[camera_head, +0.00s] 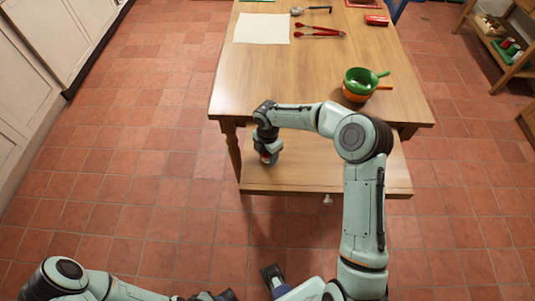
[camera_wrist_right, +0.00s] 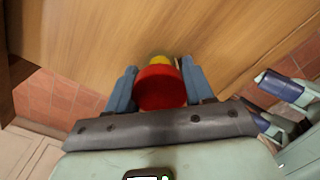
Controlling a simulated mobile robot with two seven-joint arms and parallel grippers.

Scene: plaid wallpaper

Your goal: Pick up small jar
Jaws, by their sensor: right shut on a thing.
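A small jar with a round red lid (camera_wrist_right: 160,88) is between the fingers of my right gripper (camera_wrist_right: 160,85) in the right wrist view. A yellow part shows just beyond the lid. My right gripper is shut on the jar. In the head view my right gripper (camera_head: 267,155) points down over the table's lower shelf, near its left end, and only a bit of red shows there. The jar's lower part is hidden, so I cannot tell if it touches the shelf. My left gripper (camera_wrist_right: 262,98) looks open and empty at the right of the wrist view.
The wooden table top (camera_head: 300,75) overhangs the lower shelf (camera_head: 330,178) close to my right arm. A green pan (camera_head: 360,78) sits on an orange one at the table's right. Red tongs (camera_head: 320,33) and a pale sheet (camera_head: 262,28) lie farther back. The shelf's right part looks clear.

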